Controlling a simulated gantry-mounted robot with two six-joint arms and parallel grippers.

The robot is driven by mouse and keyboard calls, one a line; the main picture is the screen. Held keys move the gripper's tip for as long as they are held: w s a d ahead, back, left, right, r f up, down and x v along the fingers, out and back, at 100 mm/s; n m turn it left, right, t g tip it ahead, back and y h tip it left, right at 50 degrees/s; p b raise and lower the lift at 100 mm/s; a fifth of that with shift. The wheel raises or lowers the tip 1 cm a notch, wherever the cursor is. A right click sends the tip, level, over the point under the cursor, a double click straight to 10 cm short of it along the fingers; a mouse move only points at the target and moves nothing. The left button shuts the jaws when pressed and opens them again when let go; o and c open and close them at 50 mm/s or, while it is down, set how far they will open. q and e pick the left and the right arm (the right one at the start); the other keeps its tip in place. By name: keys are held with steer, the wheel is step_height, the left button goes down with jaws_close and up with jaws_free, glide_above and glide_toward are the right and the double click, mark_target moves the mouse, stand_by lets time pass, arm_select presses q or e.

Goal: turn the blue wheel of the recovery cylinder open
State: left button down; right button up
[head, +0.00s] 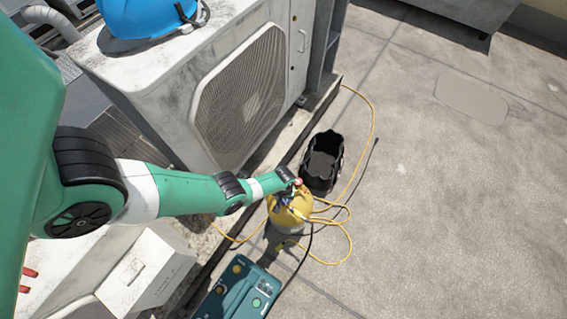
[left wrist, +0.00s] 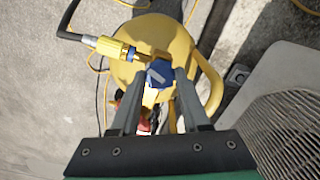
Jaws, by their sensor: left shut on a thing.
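The recovery cylinder (head: 291,209) is yellow and stands on the concrete beside the condenser plinth. In the left wrist view its yellow top (left wrist: 177,35) fills the upper middle. The blue wheel (left wrist: 159,73) sits on top of the cylinder, next to a yellow hose fitting. My left gripper (left wrist: 160,77) is shut on the blue wheel, with one finger on each side of it. In the head view my left gripper (head: 294,190) is small and hides most of the wheel. A red part shows low between the fingers, partly hidden. My right gripper is not in view.
A black open bag (head: 322,160) stands right behind the cylinder. A teal machine (head: 237,291) sits in front of it. Yellow hoses (head: 343,222) loop on the ground to the right. A condenser (head: 240,95) with a blue helmet (head: 140,17) stands left. Open concrete lies right.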

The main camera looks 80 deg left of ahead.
mark_target(284, 200)
arm_select(q)
steer(key=shift+f+n, duration=0.1)
steer(key=shift+n, duration=1.2)
steer(key=shift+c, duration=1.9)
jaws_free()
step_height(284, 200, up, 12)
steer(key=p, duration=1.1)
steer(key=shift+f+p, duration=0.15)
steer(key=shift+p, duration=0.2)
